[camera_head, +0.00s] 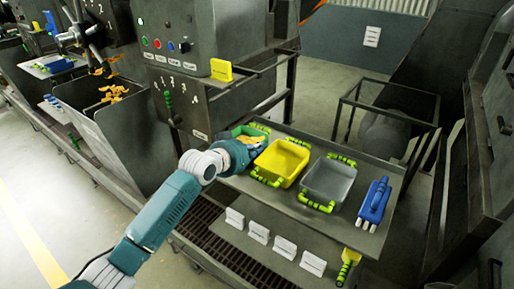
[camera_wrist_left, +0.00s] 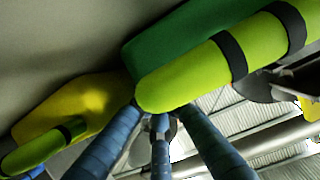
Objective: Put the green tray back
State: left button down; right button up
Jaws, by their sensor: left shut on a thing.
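The green tray (camera_head: 238,131) is at the left end of the grey shelf, beside the yellow tray (camera_head: 283,158). My left gripper (camera_head: 246,150) is at its near side and hides much of it. Some orange-yellow material shows inside it. In the left wrist view, my blue fingers (camera_wrist_left: 160,118) close around the end of a lime handle with black bands (camera_wrist_left: 215,65), with the green tray (camera_wrist_left: 180,38) behind it. Whether the tray rests fully on the shelf is hard to tell. My right gripper is not in view.
A grey tray (camera_head: 329,180) and a blue tool (camera_head: 374,201) lie further right on the shelf (camera_head: 290,206). White label cards (camera_head: 284,247) stand below its front edge. A machine control box (camera_head: 190,38) rises behind, with a yellow sign (camera_head: 221,70).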

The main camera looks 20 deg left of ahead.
pick_arm(q)
jog(key=c, duration=2.3)
grip_release()
jog(key=shift+f, duration=0.15)
jog(key=o, duration=0.4)
jog(key=shift+r, duration=0.2)
jog(key=b+v, duration=0.1)
jog(key=v, duration=1.1)
jog(key=shift+d, duration=0.1)
jog(key=shift+f, duration=0.1)
